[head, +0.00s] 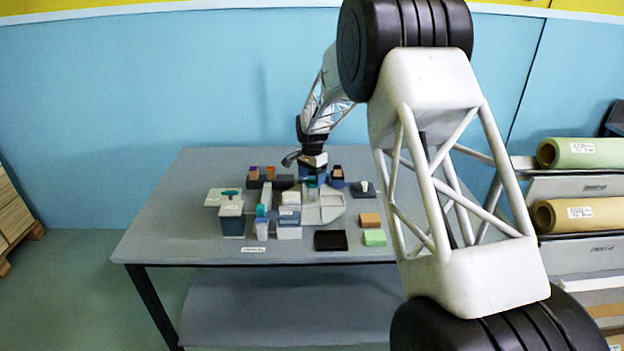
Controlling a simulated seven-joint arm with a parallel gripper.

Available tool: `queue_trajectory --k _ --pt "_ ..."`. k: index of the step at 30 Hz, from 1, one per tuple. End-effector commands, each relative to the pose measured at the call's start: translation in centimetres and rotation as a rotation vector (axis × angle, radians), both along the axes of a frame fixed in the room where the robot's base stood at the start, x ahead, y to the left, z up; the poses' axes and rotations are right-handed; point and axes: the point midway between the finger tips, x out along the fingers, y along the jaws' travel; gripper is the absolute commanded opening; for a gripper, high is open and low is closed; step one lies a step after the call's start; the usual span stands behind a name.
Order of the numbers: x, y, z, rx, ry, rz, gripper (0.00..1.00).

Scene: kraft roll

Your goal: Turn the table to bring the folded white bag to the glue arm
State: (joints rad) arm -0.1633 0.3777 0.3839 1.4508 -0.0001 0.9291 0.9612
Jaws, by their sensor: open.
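My gripper (313,172) is at the back middle of the grey workbench, pointing down at the back edge of a pale grey, divided round piece (325,210), which looks like the turning table. My gripper is open; its fingertips are small and partly lost against dark blue parts, so I cannot tell whether they touch anything. Small white blocks (289,213) stand at the left of the round piece. I cannot tell which of them, if any, is the folded white bag. A long pale bar (265,195) with a teal end lies further left; I cannot tell if it is the glue arm.
A blue-and-white box (232,222) stands at the left. A black tray (330,240), a green block (374,237) and an orange block (370,219) lie at the front right. A dark pad (363,189) lies behind them. Paper rolls (565,215) are racked at far right. The bench's left side is clear.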

Motion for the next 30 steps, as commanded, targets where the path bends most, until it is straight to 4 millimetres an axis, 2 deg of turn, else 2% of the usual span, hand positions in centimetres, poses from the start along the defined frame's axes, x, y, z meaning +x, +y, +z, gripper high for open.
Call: queue_trajectory --k 9,15,30 --pt "0.0 0.0 4.1 0.000 -0.003 0.000 0.72" --pt "0.0 0.0 5.9 0.001 -0.002 0.000 0.72" --pt "0.0 0.0 6.6 0.000 -0.001 0.000 0.72"
